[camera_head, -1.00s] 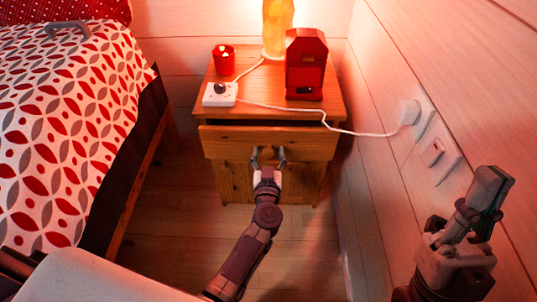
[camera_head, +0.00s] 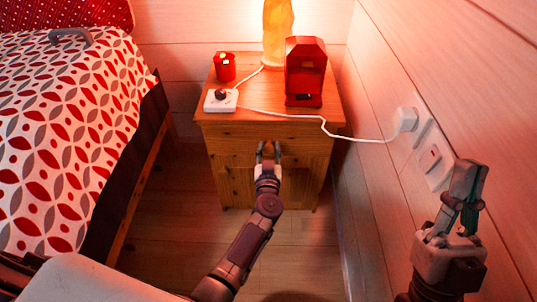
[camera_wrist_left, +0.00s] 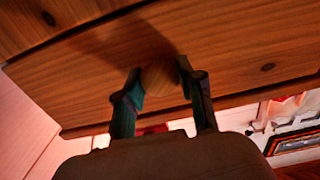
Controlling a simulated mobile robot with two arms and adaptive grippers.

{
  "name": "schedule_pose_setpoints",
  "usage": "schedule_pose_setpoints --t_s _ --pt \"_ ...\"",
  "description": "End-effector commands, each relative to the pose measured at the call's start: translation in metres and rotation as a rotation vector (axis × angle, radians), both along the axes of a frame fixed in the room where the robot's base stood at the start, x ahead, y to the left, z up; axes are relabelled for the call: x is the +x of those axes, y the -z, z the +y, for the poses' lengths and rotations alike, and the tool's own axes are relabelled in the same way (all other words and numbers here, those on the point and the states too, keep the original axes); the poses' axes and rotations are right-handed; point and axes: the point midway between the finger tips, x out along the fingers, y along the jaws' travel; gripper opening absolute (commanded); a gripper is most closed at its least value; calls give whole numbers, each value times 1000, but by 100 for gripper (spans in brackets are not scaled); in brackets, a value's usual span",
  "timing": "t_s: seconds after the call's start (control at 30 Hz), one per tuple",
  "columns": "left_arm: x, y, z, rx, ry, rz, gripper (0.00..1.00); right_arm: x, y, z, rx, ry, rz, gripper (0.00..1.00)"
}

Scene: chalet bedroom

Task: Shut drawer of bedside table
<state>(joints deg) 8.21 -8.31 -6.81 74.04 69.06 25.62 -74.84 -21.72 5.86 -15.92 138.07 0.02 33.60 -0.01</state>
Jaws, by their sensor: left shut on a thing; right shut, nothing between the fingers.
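The wooden bedside table (camera_head: 222,183) stands against the back wall in the head view. Its drawer front (camera_head: 228,144) sits close under the tabletop, with no open gap visible. My left gripper (camera_head: 268,151) is at the middle of the drawer front. In the left wrist view its fingers (camera_wrist_left: 158,85) are shut on the round wooden drawer knob (camera_wrist_left: 160,77), one finger on each side. My right gripper (camera_head: 468,180) is shut and empty, raised near the right wall, away from the table.
On the tabletop are a red candle cup (camera_head: 224,67), a white switch box (camera_head: 220,101), a red lantern-like box (camera_head: 305,72) and a glowing lamp (camera_head: 277,30). A white cord (camera_head: 355,138) runs to the wall socket. The bed (camera_head: 65,140) is at left.

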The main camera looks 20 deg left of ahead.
Motion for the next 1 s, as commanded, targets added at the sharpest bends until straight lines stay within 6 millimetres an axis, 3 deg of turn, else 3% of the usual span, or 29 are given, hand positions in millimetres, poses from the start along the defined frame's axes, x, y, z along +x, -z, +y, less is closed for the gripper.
schedule_pose_setpoints --t_s 0.23,0.27,0.4,0.77,1.0 --pt "3 -3 2 0 1 -6 0 0 0 0 0 1 0 0" --pt "3 -4 2 0 1 -6 41 0 0 0 0 1 0 0" --pt "3 -3 1 0 1 -6 64 0 0 0 0 1 0 0" --pt "-1 -2 0 -1 0 -4 64 0 1 0 -1 0 -1 0" --pt "-31 1 -8 -1 0 -3 64 0 7 0 -1 0 -1 0"
